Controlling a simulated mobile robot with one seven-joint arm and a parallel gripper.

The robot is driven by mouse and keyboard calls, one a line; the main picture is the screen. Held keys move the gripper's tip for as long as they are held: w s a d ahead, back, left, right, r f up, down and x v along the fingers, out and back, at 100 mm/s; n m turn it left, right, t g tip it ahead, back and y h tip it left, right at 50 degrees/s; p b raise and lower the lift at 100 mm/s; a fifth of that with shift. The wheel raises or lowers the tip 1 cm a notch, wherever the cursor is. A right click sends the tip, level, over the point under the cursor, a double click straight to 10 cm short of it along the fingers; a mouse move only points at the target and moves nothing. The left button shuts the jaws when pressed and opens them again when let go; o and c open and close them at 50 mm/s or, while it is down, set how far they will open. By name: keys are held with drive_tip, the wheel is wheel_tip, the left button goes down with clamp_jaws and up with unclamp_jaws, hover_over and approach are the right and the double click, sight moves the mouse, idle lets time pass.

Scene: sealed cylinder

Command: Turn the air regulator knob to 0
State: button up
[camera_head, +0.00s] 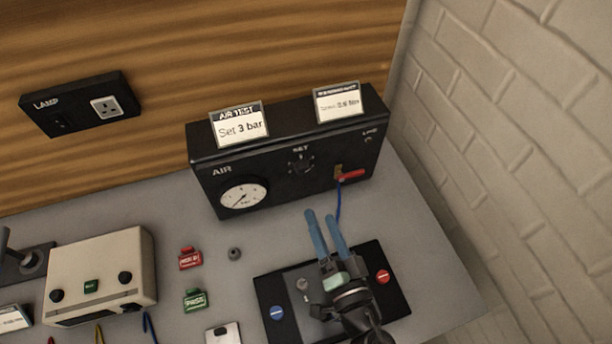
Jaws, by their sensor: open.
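The air regulator is a black box (262,172) at the back of the bench, marked AIR. Its dark knob (301,163) sits mid-front under the word SET; its pointer setting is too small to read. A white round gauge (243,195) is at the lower left of the front. A red lever (350,176) with a blue hose is at the right. My gripper (324,212), with two blue fingers, is open and empty. It appears below and slightly right of the knob, apart from the box, with its fingers pointing up in the picture toward it.
A brick wall (530,150) bounds the right. Two cards stand on the regulator box.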

sight(304, 173)
drive_tip(key=x, duration=1.1)
drive_tip(key=shift+b, duration=0.35)
clamp_jaws()
